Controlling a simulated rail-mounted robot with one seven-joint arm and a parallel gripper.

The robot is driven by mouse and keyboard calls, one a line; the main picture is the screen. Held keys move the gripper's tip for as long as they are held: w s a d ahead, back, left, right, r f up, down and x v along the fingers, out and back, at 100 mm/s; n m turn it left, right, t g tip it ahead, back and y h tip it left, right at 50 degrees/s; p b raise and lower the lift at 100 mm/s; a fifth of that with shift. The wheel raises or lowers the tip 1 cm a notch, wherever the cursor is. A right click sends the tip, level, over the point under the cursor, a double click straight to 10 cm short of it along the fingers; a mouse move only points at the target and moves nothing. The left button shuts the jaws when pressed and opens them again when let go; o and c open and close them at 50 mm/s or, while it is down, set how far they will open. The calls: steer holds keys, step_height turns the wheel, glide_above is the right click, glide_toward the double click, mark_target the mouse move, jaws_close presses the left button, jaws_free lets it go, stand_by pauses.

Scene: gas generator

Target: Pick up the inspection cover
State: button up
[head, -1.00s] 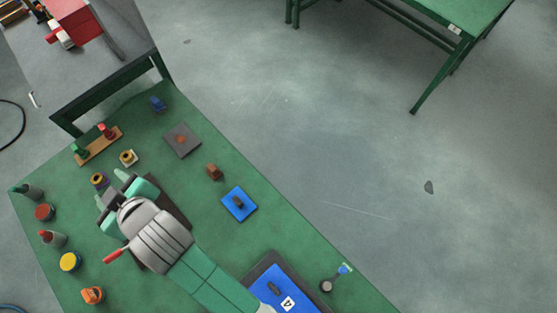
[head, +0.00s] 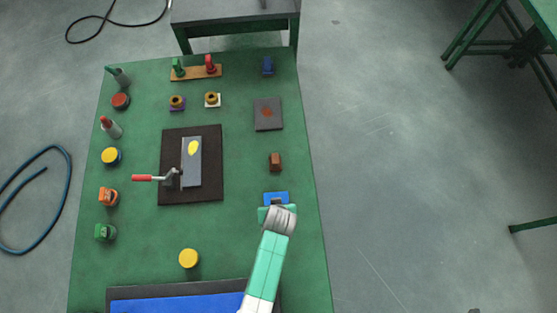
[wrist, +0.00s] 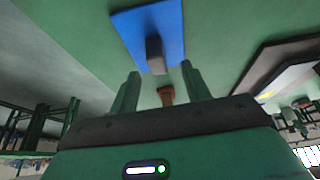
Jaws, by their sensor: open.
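The likely inspection cover is a small blue plate (head: 276,197) on the green bench, partly hidden by my gripper (head: 277,210) in the head view. In the wrist view the blue plate (wrist: 173,27) shows flat, with a dark block-like handle (wrist: 154,50) standing on it. My gripper (wrist: 160,70) is open and empty. Its two fingers point towards the handle, which shows between and beyond the fingertips. I see no contact between the fingers and the plate.
A brown block (head: 275,162) stands just beyond the plate. A dark mat (head: 211,190) with a grey plate and red-handled crank lies to the left. A larger blue panel (head: 180,303) is at the front. The bench's right edge is close by.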

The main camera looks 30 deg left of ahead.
steer(key=b+x, duration=0.1)
steer(key=x, duration=0.4)
steer(key=shift+w+d, duration=0.15)
jaws_close()
step_height(320, 180, up, 10)
steer(key=shift+r+p, duration=0.1)
steer(key=shift+p, duration=1)
